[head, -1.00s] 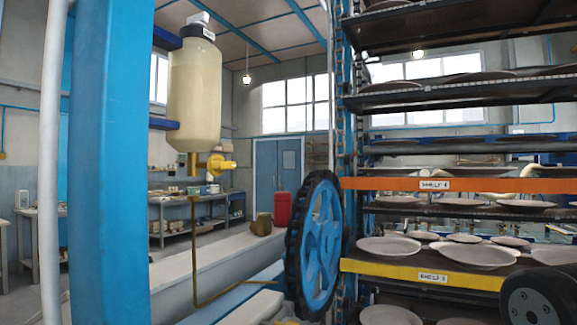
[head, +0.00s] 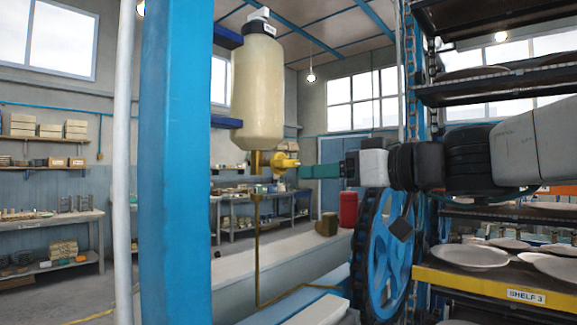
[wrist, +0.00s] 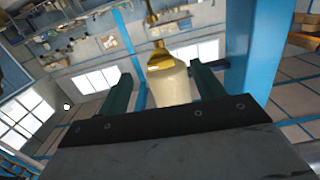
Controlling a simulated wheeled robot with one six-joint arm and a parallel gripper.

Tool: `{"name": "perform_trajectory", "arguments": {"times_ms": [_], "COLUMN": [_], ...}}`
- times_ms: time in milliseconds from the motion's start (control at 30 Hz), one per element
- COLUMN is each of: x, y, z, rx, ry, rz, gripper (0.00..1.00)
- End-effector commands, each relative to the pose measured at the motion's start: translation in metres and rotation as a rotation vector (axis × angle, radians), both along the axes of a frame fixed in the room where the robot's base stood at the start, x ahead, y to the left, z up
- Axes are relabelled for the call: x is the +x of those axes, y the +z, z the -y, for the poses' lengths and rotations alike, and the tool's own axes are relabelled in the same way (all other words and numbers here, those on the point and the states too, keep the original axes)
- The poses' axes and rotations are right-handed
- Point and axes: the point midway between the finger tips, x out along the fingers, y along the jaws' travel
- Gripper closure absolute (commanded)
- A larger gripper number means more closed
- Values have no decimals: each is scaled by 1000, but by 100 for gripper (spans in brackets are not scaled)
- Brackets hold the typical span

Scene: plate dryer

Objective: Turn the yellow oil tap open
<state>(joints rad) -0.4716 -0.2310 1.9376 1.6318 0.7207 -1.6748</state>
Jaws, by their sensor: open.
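The yellow oil tap (head: 285,162) sits on the brass fitting under a cream oil bottle (head: 258,92) with a dark cap. In the wrist view the tap (wrist: 160,57) shows in front of the bottle (wrist: 170,86), in the gap between my fingers and near their tips. My gripper (head: 302,172) reaches in from the right, its green fingertips close to the tap's right end. Both fingers are apart in the wrist view (wrist: 160,76), with nothing gripped. I cannot tell whether a fingertip touches the tap.
A blue post (head: 180,170) stands left of the bottle. A thin brass pipe (head: 257,240) runs down below the tap. A blue wheel (head: 378,265) and a plate rack with a yellow shelf edge (head: 480,284) are at right. A red canister (head: 348,208) stands behind.

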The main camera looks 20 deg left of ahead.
Motion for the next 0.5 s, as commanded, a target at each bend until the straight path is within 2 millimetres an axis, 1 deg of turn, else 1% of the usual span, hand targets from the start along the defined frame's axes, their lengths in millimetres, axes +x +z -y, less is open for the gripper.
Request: {"name": "perform_trajectory", "arguments": {"times_ms": [33,133,267,500], "x": [4,10,16,31], "y": [7,15,17,16], "z": [-8,-17,-31,-66], "rx": [20,42,47,45], "ry": [-2,-10,-10,-11], "rz": [21,48,53,51], "gripper": [33,33,33,33]}}
